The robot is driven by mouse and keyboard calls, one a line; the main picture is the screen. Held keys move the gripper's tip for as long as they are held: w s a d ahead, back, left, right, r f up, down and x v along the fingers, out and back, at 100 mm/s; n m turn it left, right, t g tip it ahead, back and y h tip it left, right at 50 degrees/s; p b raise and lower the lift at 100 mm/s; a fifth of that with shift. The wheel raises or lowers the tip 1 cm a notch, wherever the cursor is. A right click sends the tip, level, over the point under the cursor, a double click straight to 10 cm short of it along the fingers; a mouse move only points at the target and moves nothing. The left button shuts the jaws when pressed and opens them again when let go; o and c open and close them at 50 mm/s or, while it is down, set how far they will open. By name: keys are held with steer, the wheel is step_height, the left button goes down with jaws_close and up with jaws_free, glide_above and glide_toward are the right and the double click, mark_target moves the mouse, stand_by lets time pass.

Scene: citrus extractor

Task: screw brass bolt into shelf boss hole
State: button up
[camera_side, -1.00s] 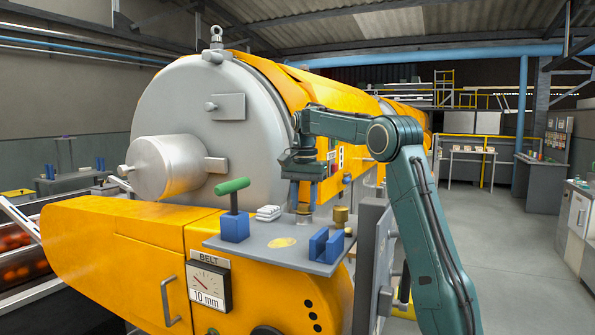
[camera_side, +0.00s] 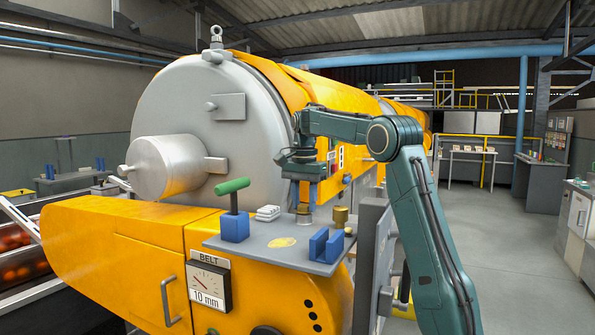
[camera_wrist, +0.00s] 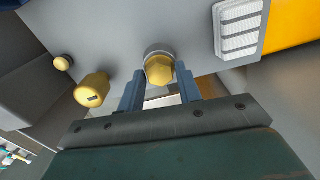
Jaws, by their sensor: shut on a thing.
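The brass bolt (camera_wrist: 159,69) shows its hex head in the wrist view, at the grey round boss (camera_wrist: 149,50) on the shelf. My gripper (camera_wrist: 160,80) has its two blue fingers on either side of the head, shut on it. In the side view my gripper (camera_side: 304,204) points straight down over the boss (camera_side: 304,219) at the back of the grey shelf (camera_side: 262,245). The bolt's shank and the hole are hidden, so I cannot tell how deep the bolt sits.
A slotted brass piece (camera_side: 340,217) and a small brass knob (camera_wrist: 62,63) stand near the boss. A white stack (camera_side: 268,213), a blue block with a green handle (camera_side: 235,226) and a blue slotted block (camera_side: 325,245) also stand on the shelf.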

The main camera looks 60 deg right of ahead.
steer(key=shift+m, duration=0.8)
steer(key=shift+m, duration=1.1)
steer(key=shift+m, duration=0.6)
